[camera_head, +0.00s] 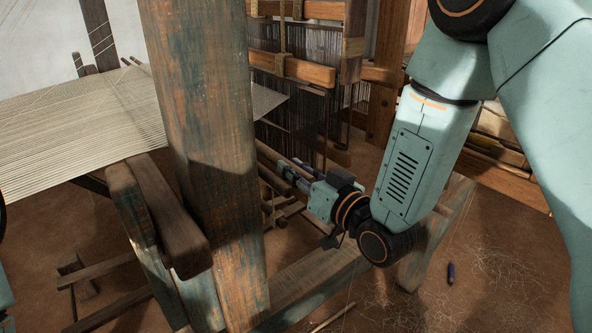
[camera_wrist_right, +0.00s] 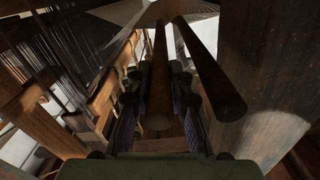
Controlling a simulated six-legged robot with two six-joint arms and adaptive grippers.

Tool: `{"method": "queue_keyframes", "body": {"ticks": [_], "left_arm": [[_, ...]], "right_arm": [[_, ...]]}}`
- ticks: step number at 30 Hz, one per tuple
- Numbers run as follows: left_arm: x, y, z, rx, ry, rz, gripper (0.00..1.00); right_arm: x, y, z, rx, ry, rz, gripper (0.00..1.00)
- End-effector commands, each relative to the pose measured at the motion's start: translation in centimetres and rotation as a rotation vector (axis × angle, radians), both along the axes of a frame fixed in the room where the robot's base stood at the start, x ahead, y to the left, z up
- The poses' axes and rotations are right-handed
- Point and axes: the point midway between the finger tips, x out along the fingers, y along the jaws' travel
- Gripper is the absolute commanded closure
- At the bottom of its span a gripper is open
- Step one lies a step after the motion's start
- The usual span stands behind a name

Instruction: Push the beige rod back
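My right gripper (camera_head: 290,172) reaches left, just past the thick wooden post, in the head view. In the right wrist view its two dark fingers (camera_wrist_right: 160,78) stand on either side of a round brown rod (camera_wrist_right: 158,95), whose near end faces the camera. Narrow gaps seem to show between rod and fingers, so it looks open around the rod. A second similar rod (camera_wrist_right: 208,75) runs beside it on the right, outside the fingers. Neither rod looks clearly beige in this shade. In the head view the post and gripper hide much of this spot. My left gripper is out of view.
The thick post (camera_head: 205,150) stands close left of my right gripper. Pale warp threads (camera_head: 75,125) stretch at the left. The dark heddles (camera_head: 290,105) hang behind the gripper. A low wooden beam (camera_head: 310,280) crosses below. A small dark object (camera_head: 451,273) lies on the floor.

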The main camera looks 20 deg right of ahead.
Motion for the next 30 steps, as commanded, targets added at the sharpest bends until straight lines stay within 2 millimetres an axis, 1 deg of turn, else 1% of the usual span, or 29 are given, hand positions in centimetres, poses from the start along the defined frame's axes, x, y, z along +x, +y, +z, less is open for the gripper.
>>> {"method": "queue_keyframes", "body": {"ticks": [1,6,9,30], "left_arm": [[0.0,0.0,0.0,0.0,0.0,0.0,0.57],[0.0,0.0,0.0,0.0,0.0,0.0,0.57],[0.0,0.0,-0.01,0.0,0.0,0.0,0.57],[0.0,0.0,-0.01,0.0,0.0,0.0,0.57]], "right_arm": [[-0.15,0.27,-0.08,-0.003,0.002,0.013,0.78],[-0.12,0.16,-0.09,-0.003,0.002,0.012,0.64],[-0.11,0.14,-0.09,-0.003,0.002,0.011,0.57],[-0.19,0.27,-0.17,-0.004,0.004,0.01,0.57]]}}
